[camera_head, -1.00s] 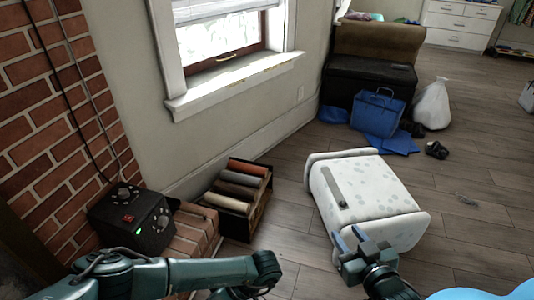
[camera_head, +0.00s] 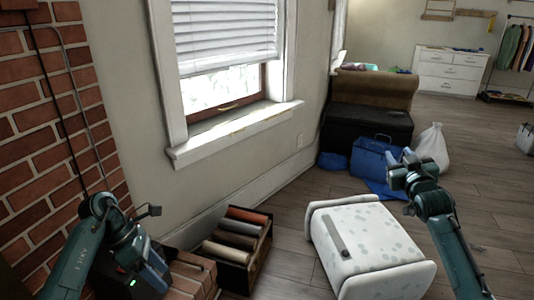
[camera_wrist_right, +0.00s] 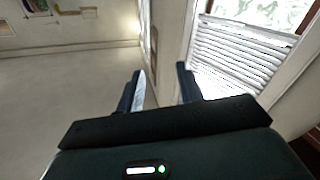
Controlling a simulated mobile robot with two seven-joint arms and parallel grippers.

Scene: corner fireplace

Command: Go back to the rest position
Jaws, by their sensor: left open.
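My left gripper (camera_head: 143,228) is at the lower left of the head view, in front of the black box by the brick wall. It is open, and I see nothing held in it. My right gripper (camera_head: 408,168) is raised at the right of the head view, seen above and beyond the white spotted box. In the right wrist view, the fingers of my right gripper (camera_wrist_right: 160,88) stand apart with nothing between them.
The white spotted box (camera_head: 368,245) lies on the floor at the centre right. A wooden crate (camera_head: 262,250) of rolls stands to its left. A brick wall (camera_head: 45,130) rises at the left. A blue bag (camera_head: 372,158) and white sack (camera_head: 433,148) lie behind.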

